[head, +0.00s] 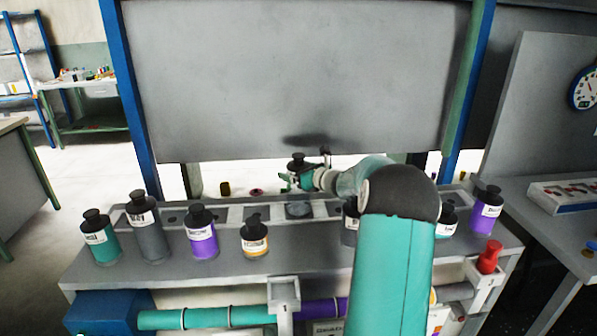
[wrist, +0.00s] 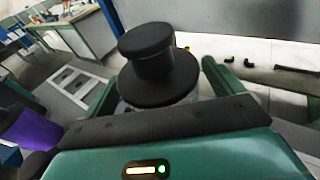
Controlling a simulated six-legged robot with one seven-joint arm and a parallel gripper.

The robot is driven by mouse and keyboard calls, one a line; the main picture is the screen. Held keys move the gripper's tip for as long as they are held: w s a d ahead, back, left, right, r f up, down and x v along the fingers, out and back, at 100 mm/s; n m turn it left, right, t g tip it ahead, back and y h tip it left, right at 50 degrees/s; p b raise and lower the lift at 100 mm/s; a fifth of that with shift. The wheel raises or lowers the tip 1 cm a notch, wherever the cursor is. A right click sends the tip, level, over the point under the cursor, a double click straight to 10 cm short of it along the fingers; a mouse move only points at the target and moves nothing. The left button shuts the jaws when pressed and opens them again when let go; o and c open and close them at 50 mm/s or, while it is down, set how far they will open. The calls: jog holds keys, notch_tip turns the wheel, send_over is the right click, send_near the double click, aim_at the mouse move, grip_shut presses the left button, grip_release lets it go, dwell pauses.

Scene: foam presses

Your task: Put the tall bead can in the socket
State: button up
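A can with a black stepped lid (wrist: 160,70) stands between the two green fingers of my gripper (wrist: 165,98) in the wrist view. The fingers are closed on its pale body, which is mostly hidden behind the gripper housing. In the head view my gripper (head: 300,180) holds this can (head: 298,161) upright, above and behind the bench strip. Its label is not readable, so I cannot confirm that it is the tall bead can. A grey socket-like recess (head: 299,210) lies in the bench strip, below the gripper in the picture.
Black-topped cans stand along the bench (head: 180,270): green (head: 100,238), tall grey (head: 150,238), purple (head: 202,240) and short orange-labelled (head: 254,238) on the left. A large grey panel (head: 300,75) hangs behind.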

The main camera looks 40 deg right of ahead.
jog(key=shift+r, duration=0.1)
jog(key=s+r, duration=0.1)
jog(key=s, duration=0.6)
jog(key=shift+s+r, duration=0.15)
jog(key=shift+r, duration=0.15)
